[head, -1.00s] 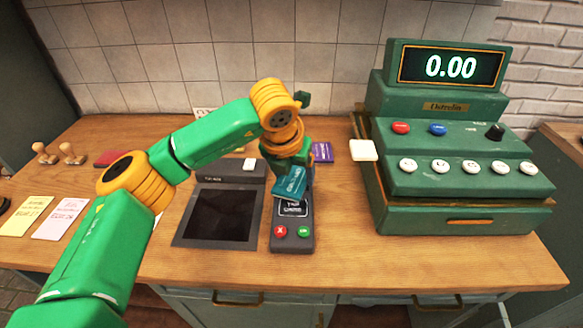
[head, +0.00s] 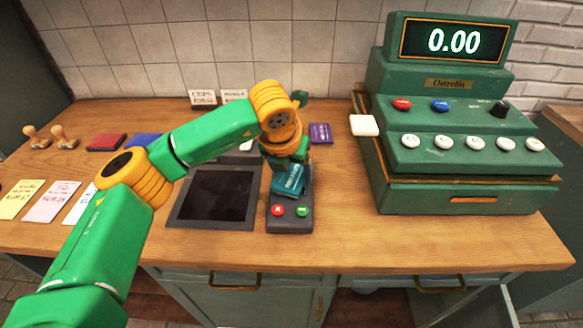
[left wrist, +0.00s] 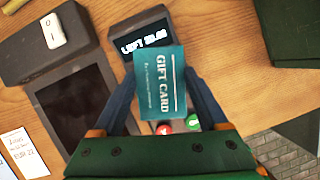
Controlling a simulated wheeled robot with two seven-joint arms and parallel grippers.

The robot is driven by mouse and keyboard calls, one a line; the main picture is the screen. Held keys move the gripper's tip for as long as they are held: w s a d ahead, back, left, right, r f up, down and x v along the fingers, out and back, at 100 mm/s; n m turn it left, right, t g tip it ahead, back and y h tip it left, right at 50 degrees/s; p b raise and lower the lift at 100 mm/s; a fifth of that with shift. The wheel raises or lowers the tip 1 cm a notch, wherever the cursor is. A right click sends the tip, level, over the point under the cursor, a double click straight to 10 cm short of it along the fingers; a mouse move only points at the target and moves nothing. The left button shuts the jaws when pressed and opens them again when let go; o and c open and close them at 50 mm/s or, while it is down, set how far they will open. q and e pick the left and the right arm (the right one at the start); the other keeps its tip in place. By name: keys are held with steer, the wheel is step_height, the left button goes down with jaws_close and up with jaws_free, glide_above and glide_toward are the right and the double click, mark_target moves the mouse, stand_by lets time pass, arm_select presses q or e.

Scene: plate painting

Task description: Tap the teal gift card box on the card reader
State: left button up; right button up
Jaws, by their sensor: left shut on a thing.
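The teal gift card box (head: 288,179) is held in my left gripper over the card reader (head: 290,217). In the left wrist view the box (left wrist: 159,82) shows "GIFT CARD" print and sits between the two fingers of my left gripper (left wrist: 160,88), which is shut on it. The card reader has a red and a green button below the box. The box hides most of its screen in the head view. In the left wrist view the reader's lit screen (left wrist: 146,38) shows text starting "LEFT". I cannot tell whether box and reader touch. My right gripper is out of view.
A dark flat pad (head: 216,196) lies just left of the reader. A green cash register (head: 455,150) reading 0.00 stands at the right. A purple box (head: 320,133) is behind the reader. Stamps and paper cards are at the left.

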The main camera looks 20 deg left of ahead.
mark_target(291, 175)
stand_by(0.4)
arm_select(q)
step_height(291, 175, up, 10)
steer(key=p, duration=0.6)
steer(key=shift+p, duration=0.35)
